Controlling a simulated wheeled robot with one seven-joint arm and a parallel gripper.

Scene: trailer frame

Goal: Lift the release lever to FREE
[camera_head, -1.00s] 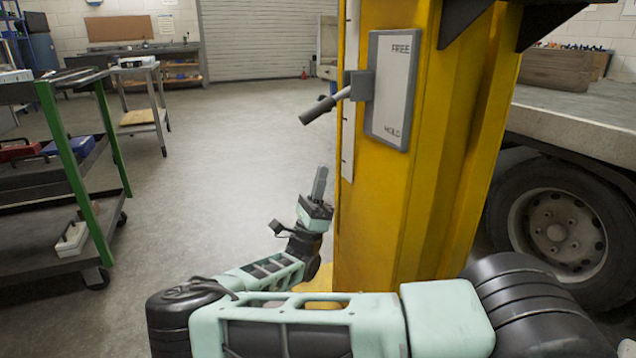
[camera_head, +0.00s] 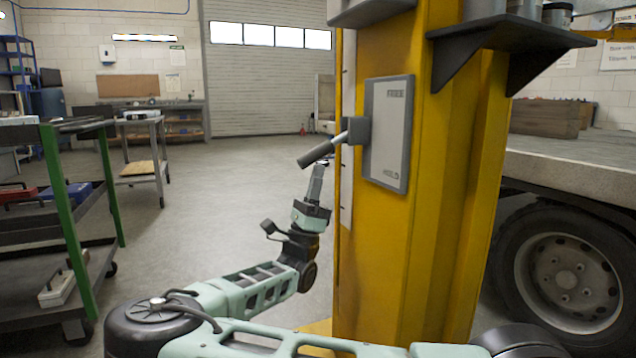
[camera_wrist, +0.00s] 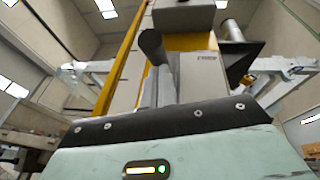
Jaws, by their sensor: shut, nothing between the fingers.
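The release lever (camera_head: 318,153) has a dark grip on a thin grey arm. It juts left from a grey block (camera_head: 357,131) on the yellow column and slopes down to its grip end. The label plate (camera_head: 389,130) behind it reads FREE at the top and HOLD at the bottom. My gripper (camera_head: 319,168) is shut and empty, pointing up just under the lever's grip. I cannot tell if they touch. In the wrist view the dark grip (camera_wrist: 152,44) shows just beyond the grey fingers (camera_wrist: 157,88).
The yellow column (camera_head: 436,215) stands right of my gripper, with a dark shelf bracket (camera_head: 500,45) above. A truck wheel (camera_head: 566,275) is at the right. A green-posted cart (camera_head: 66,210) stands at the left. The floor between cart and column is clear.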

